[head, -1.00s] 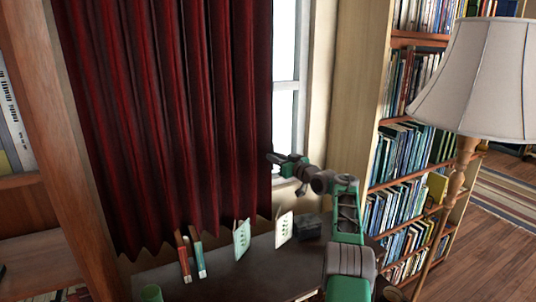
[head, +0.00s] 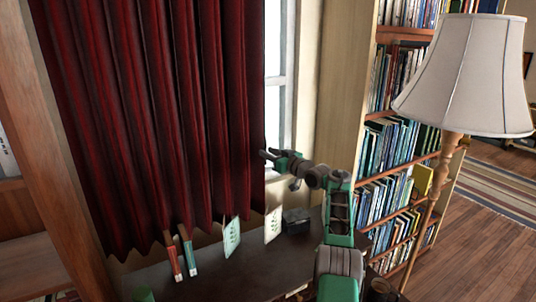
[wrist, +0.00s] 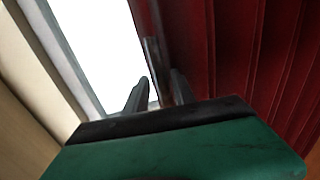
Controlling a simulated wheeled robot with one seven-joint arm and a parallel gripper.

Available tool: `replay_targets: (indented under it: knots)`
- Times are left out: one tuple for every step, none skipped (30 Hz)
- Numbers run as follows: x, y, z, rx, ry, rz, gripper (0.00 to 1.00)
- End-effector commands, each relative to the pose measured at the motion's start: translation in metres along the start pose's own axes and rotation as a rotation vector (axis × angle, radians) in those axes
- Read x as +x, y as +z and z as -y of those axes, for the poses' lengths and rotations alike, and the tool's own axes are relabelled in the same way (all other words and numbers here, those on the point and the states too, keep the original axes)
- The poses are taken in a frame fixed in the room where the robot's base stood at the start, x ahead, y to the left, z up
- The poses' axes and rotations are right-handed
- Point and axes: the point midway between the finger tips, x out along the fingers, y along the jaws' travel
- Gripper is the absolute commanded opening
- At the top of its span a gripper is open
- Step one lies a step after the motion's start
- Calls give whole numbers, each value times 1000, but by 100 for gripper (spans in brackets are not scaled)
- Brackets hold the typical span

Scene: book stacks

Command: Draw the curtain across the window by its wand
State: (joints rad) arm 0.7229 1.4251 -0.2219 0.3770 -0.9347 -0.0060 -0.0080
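The dark red curtain (head: 140,120) hangs in folds over most of the window (head: 276,75); a bright strip of glass shows at its right edge. My gripper (head: 264,154) is at that edge, low on the curtain. In the wrist view, the wand (wrist: 153,60) is a thin dark rod beside the curtain (wrist: 235,60). It runs down between the two fingers of my gripper (wrist: 159,82). The fingers stand apart, with a bright gap between the left finger and the wand. The wand cannot be made out in the head view.
Below the curtain, a dark surface (head: 215,280) holds red and teal books (head: 180,252), two pale cards (head: 232,237) and a dark box (head: 296,220). A bookcase (head: 395,150) and a floor lamp (head: 465,80) stand to the right. Open wooden floor (head: 490,240) lies beyond the lamp.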

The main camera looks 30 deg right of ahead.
Motion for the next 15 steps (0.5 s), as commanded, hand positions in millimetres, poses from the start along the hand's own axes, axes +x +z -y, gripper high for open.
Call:
replay_targets:
  knots:
    - [0, 0, 1, 0, -1, 0, 36]
    - [1, 0, 1, 0, -1, 0, 38]
    - [1, 0, 1, 0, -2, 0, 40]
    - [1, 0, 1, 0, -2, 0, 40]
    - [1, 0, 1, 0, -2, 0, 40]
    - [1, 0, 2, 0, -2, 0, 40]
    - [1, 0, 2, 0, -2, 0, 40]
    - [1, 0, 2, 0, -3, 0, 40]
    - [1, 1, 2, 0, -3, 0, 40]
    - [1, 1, 2, 0, -3, 0, 40]
    - [1, 2, 2, 0, -3, 0, 40]
    - [0, 3, 1, 0, -2, 0, 40]
    - [-1, 4, 1, 1, -2, 0, 40]
    - [-3, 6, 0, 0, -2, 0, 40]
    - [-5, 7, 0, -2, -2, 0, 40]
